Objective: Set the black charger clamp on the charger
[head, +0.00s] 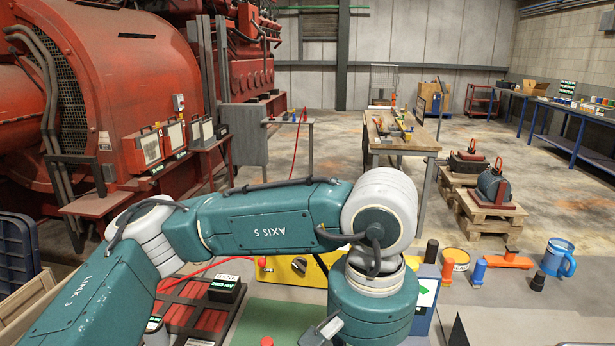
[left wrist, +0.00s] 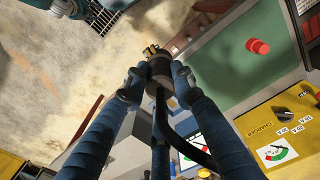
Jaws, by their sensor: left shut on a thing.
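My left gripper (left wrist: 159,84) is shut on the black charger clamp (left wrist: 160,66), which has brass-coloured jaw ends and a black cable trailing back between the fingers. The clamp is held in the air beside the green surface. The yellow charger (left wrist: 266,124), with a CHARGER label, a knob and a dial, is at the lower right in the left wrist view. In the head view the charger (head: 290,269) is partly hidden behind my left arm, and the clamp cannot be made out. My right gripper is not in view.
Red battery cells (head: 190,312) with a BANK meter (head: 225,289) sit left of a green mat (head: 275,318). A red cable runs towards the charger.

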